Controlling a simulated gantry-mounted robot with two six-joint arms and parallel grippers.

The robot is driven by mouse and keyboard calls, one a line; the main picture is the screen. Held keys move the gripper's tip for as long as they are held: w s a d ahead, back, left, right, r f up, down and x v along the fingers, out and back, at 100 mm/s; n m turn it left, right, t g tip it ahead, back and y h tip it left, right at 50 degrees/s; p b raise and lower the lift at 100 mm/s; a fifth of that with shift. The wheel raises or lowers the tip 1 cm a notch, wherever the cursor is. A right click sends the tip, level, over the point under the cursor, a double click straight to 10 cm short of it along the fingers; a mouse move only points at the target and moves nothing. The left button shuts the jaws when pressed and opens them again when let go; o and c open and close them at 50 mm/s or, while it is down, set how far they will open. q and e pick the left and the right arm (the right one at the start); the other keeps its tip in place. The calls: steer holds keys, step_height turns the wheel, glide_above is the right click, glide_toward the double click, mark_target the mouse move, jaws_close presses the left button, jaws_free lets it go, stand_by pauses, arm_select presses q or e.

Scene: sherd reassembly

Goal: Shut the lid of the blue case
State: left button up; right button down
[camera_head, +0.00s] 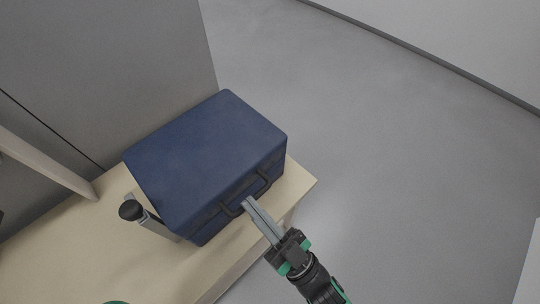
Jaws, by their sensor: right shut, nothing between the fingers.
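The blue case (208,155) stands on the pale wooden bench, turned at an angle. Its lid lies down over the body and looks shut; whether it is latched I cannot tell. A dark carry handle (249,194) is on the side facing the lower right. My right gripper (246,202) comes in from the lower right, its two grey fingers together and empty. The fingertips are at the handle side of the case, very near the handle; whether they touch it I cannot tell. My left gripper is not in view.
The wooden bench (95,255) has bare room at the lower left. A metal object with a black knob (131,210) stands close to the case's left side. Grey panels rise behind, and open grey floor (400,150) lies to the right, past the bench edge.

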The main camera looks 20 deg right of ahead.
steer(key=p+v, duration=0.4)
steer(key=v, duration=0.4)
steer(key=shift+s+d, duration=0.1)
steer(key=shift+s, duration=0.1)
steer(key=shift+r, duration=0.1)
